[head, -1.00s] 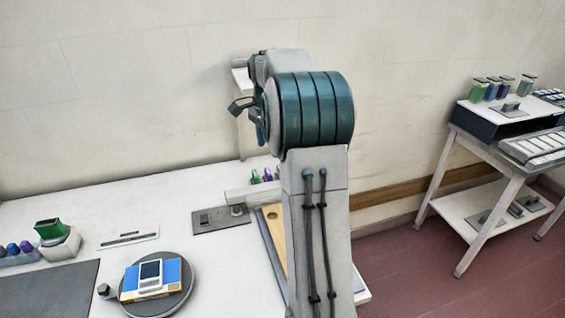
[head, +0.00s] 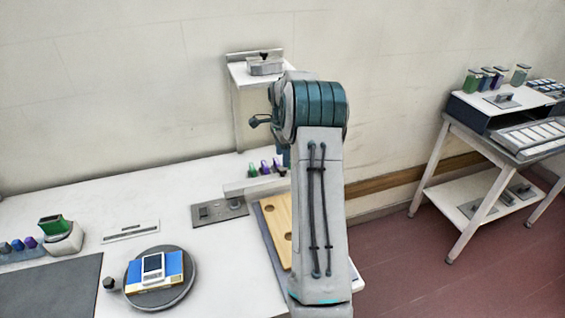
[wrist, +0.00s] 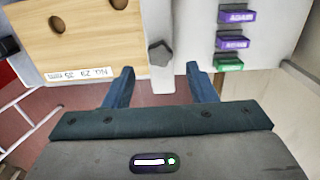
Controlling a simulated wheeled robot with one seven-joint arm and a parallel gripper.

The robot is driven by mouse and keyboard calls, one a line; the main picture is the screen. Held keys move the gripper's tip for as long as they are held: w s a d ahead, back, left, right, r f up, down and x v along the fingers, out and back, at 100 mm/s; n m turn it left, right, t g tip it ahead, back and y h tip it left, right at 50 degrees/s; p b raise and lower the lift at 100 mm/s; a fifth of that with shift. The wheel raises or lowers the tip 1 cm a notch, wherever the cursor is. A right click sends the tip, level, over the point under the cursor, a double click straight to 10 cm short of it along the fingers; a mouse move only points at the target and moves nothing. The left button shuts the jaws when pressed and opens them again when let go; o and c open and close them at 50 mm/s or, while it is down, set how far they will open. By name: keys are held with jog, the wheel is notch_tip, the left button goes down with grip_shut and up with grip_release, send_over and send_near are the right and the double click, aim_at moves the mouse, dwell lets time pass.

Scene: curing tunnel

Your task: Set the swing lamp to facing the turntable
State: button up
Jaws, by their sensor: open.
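The swing lamp appears as a pale bar (head: 250,187) over a dark base plate (head: 212,213) at the back of the bench; it points right, and its right end is hidden behind my arm. The wrist view shows a pale bar (wrist: 158,18) with a dark knob (wrist: 160,53) at its near end. My gripper (wrist: 160,76) is open and empty, its blue fingers apart on either side of the knob's line, with no visible contact. The turntable (head: 185,291) is a dark grey disc at front left, carrying a blue-and-yellow box with a small device.
A wooden board with holes (head: 277,222) lies right of the lamp; it also shows in the wrist view (wrist: 85,40). Purple and green labelled blocks (wrist: 232,42) sit close on the other side. A raised shelf (head: 239,76) stands behind my arm. The bench between lamp and turntable looks clear.

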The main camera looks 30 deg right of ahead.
aim_at(266, 179)
jog(key=shift+f+p, duration=0.4)
jog(key=shift+f, duration=1.95)
grip_shut()
jog(key=shift+s, duration=0.1)
